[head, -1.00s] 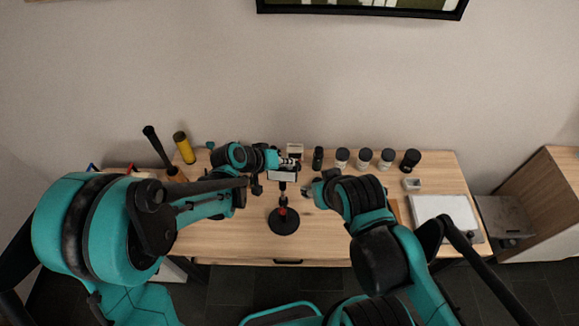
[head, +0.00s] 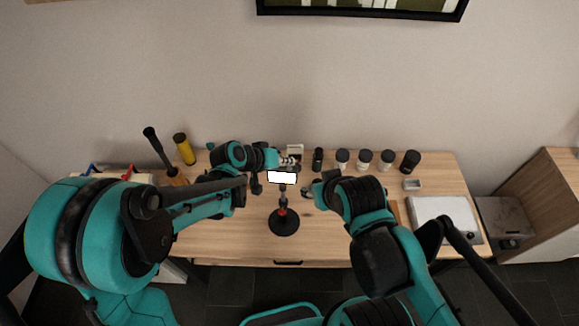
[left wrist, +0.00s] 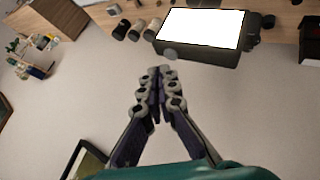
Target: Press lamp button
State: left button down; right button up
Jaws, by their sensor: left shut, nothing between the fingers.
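The lamp (head: 285,220) stands on the wooden table on a round black base, with a thin stem and a rectangular head. Its panel (head: 281,177) glows white. In the left wrist view, the glowing panel (left wrist: 202,27) sits in a dark housing, with a small round grey knob (left wrist: 170,54) at its edge. My left gripper (head: 290,161) is just behind the lamp head. In the left wrist view, its fingers (left wrist: 158,72) are shut and empty, with the tips close to the knob; I cannot tell whether they touch. My right gripper (head: 308,190) is right of the lamp, its fingers unclear.
Several dark-lidded jars (head: 364,158) line the table's back right. A white flat device (head: 445,219) lies at the right. A yellow cylinder (head: 184,148) and a dark-handled tool (head: 158,147) stand back left. The table front (head: 240,243) beside the lamp base is clear.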

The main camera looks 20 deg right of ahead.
pick_arm(q)
notch_tip(320, 180, up, 6)
jog(key=p, duration=0.4)
dwell(0.3)
dwell(0.3)
jog(key=y+b, duration=0.1)
jog(key=b, duration=0.6)
send_near(287, 169)
jog(key=w+f, duration=0.1)
jog(key=w, duration=0.1)
jog(key=s+a+f+n+t+y+b, duration=0.1)
jog(key=s+a+f+y+b, duration=0.1)
jog(key=s+a+f+b, duration=0.3)
jog(key=s+a+f+n+t+y+b, duration=0.1)
jog(key=s+a+f+y+b, duration=0.1)
jog(key=s+a+f+b, duration=0.3)
jog(key=s+a+f+n+t+y+b, duration=0.1)
jog(key=s+a+f+y+b, duration=0.2)
jog(key=a+f+b, duration=0.8)
jog(key=s+a+b, duration=0.2)
jog(key=a+b, duration=0.2)
jog(key=a, duration=0.1)
jog(key=shift+s+a+f+n+b, duration=0.15)
jog(key=shift+s+f+n+b, duration=0.15)
jog(key=shift+f+n+b, duration=0.1)
